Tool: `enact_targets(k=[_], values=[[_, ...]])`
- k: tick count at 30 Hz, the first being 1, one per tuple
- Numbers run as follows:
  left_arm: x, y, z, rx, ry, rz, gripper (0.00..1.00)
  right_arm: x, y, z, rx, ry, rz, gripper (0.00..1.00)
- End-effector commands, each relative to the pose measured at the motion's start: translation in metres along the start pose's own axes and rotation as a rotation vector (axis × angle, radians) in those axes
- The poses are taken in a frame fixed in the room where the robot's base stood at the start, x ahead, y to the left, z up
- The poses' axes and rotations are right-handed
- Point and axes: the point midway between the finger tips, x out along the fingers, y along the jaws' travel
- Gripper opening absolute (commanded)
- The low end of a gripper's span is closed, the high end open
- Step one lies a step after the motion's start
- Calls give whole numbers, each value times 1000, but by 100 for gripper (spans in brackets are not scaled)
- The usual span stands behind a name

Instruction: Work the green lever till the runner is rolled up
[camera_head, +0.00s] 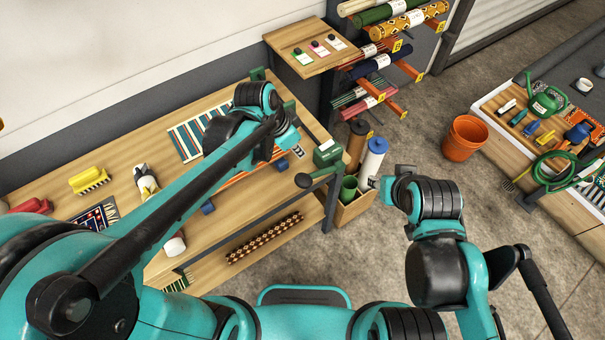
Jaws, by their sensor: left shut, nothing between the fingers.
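The green lever (319,174), with a dark knob at its left end, sticks out from a green box (327,153) at the right end of the wooden bench. The striped runner (186,139) lies on the bench, mostly hidden behind my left arm; its far left part lies flat. My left gripper (298,152) is shut and empty, over the bench a little above and left of the lever's knob, apart from it. My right gripper (375,183) is in front of the bench's right end, near a crate of rolls; its fingers are too small to read.
A wooden crate (350,211) holding a white roll (373,158) and a brown roll (357,138) stands beside the bench end. Orange pots (464,138) stand on the floor. A rack of rolled rugs (388,27) rises behind.

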Motion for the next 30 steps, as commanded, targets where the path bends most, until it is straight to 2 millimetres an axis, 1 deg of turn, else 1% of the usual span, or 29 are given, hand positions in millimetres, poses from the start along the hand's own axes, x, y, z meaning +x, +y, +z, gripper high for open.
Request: enact_targets(k=[5, 8, 11, 21, 23, 27, 30], values=[[1, 0, 0, -1, 0, -1, 0, 0, 0, 0, 0, 0, 0, 40], [7, 0, 0, -1, 0, -1, 0, 2, 0, 1, 0, 0, 0, 40], [20, 0, 0, 0, 1, -1, 0, 5, 0, 3, 0, 0, 0, 40], [93, 0, 0, -1, 1, -1, 0, 18, 0, 13, 0, 0, 0, 40], [104, 0, 0, -1, 1, -1, 0, 20, 0, 15, 0, 0, 0, 40], [118, 0, 17, -3, 1, -2, 0, 24, 0, 17, 0, 0, 0, 40], [124, -1, 24, -3, 1, -2, 0, 25, 0, 18, 0, 0, 0, 40]])
